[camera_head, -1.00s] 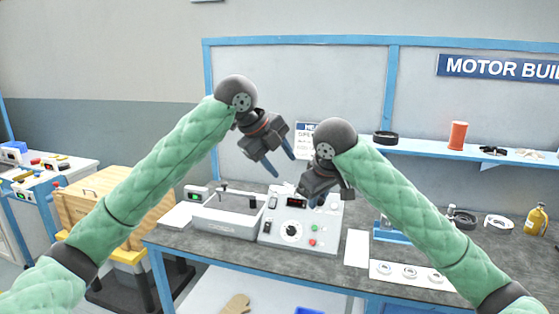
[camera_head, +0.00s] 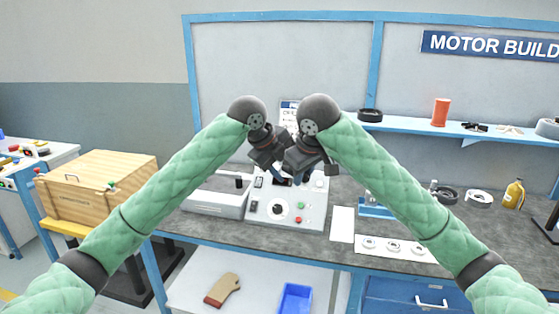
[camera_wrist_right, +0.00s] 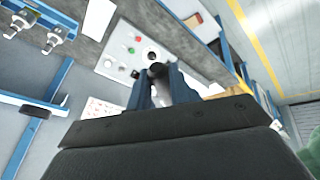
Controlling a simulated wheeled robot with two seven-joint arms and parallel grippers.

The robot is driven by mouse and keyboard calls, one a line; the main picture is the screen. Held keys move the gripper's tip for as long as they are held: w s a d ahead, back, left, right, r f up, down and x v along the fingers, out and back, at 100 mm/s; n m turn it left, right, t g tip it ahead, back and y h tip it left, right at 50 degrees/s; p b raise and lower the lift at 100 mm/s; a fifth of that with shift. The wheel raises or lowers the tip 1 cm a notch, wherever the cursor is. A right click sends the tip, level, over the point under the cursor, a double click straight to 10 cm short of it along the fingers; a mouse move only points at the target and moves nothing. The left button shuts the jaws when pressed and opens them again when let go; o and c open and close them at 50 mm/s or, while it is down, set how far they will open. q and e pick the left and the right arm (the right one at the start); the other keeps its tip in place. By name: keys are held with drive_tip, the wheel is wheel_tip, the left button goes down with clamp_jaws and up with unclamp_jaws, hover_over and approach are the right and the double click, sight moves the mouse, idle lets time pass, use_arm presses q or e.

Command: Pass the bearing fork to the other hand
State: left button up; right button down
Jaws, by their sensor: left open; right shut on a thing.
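My two grippers are close together above the control box, in the middle of the head view. My right gripper (camera_wrist_right: 161,90) is shut on a slim pale piece with a dark round end, which I take to be the bearing fork (camera_wrist_right: 157,74); its blue fingers stand on both sides of it. In the head view my right gripper (camera_head: 289,173) hides the fork. My left gripper (camera_head: 277,172) is open and just left of the right one, its fingers partly hidden. Whether it touches the fork I cannot tell.
Below is a grey control box (camera_head: 262,210) with knob and buttons, beside an open-topped grey tray (camera_head: 213,203). A white strip with rings (camera_head: 385,246) lies to the right. A blue shelf (camera_head: 470,133) runs behind. A wooden crate (camera_head: 95,190) stands left.

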use_arm(q)
drive_tip(key=shift+f, duration=0.15)
drive_tip(key=shift+d, duration=0.1)
clamp_jaws()
use_arm(e)
drive_tip(key=c, duration=1.2)
unclamp_jaws()
